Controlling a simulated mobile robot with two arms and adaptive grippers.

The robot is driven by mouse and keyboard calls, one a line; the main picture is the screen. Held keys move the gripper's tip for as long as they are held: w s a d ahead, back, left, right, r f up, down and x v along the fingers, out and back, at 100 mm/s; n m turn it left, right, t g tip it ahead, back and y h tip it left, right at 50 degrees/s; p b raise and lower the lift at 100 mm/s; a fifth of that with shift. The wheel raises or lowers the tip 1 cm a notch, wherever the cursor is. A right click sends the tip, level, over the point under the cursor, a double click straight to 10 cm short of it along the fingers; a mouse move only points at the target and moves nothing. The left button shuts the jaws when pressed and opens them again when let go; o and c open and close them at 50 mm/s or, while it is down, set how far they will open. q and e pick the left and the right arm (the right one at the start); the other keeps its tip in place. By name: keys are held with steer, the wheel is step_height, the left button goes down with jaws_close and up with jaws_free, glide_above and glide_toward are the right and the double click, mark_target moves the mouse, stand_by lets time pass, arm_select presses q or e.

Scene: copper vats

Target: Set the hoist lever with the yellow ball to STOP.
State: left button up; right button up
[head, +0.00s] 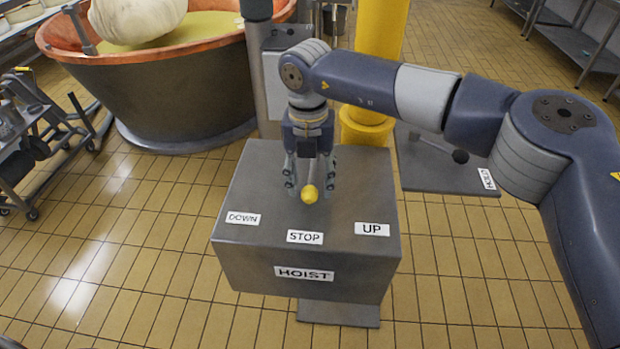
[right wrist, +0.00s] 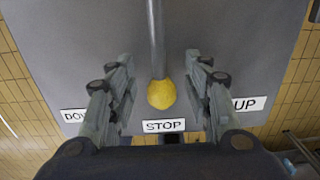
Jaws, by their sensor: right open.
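The hoist lever's yellow ball (head: 309,194) stands above the grey hoist box (head: 250,190), in line with the STOP label (head: 305,237). The DOWN label (head: 243,218) is to its left and the UP label (head: 372,229) to its right. My right gripper (head: 309,188) points down over the box with its fingers on either side of the lever. In the right wrist view the yellow ball (right wrist: 161,94) and its metal rod show between the open fingers, apart from both, just beyond the STOP label (right wrist: 164,126). My left gripper is not in view.
A copper vat (head: 170,80) with a pale sack hanging over it stands at the back left. A yellow column (head: 378,30) rises behind the box. A second grey panel with a HOLD label (head: 487,178) is at the right. Tiled floor is open in front.

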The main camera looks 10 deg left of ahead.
step_height(320, 180, up, 12)
steer(key=shift+a+f, duration=0.15)
steer(key=shift+a, duration=0.05)
stand_by(0.5)
